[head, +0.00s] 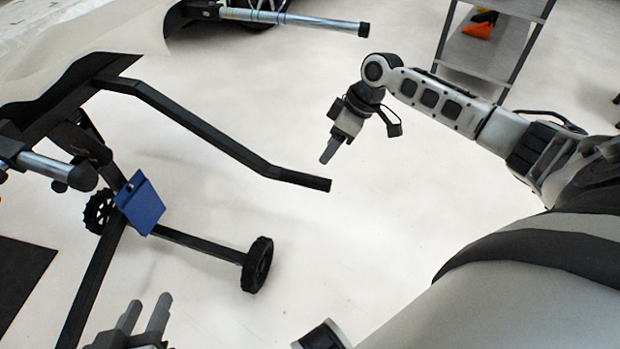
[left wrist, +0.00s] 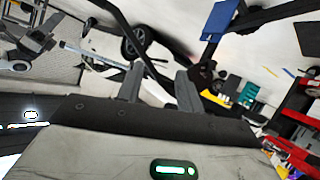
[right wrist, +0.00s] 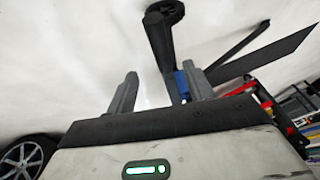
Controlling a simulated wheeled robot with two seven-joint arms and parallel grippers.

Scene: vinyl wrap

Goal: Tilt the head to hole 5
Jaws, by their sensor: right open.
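A black wheeled stand frame (head: 180,240) is at the left of the head view, with a long bent black bar (head: 220,143) reaching right above it. A blue plate (head: 140,204) is fixed on the frame; it also shows in the left wrist view (left wrist: 220,20) and the right wrist view (right wrist: 183,84). No numbered hole can be made out. My left gripper (head: 145,318) is open and empty at the bottom left, below the stand. My right gripper (head: 330,150) is open and empty, pointing down above the floor, right of the bent bar and apart from it.
A grey shelf unit (head: 484,50) with an orange item stands at the top right. A silver tube (head: 290,19) with a black end lies across the top. Black wheels (head: 257,265) are on the stand's lower bar. The pale floor in the middle is clear.

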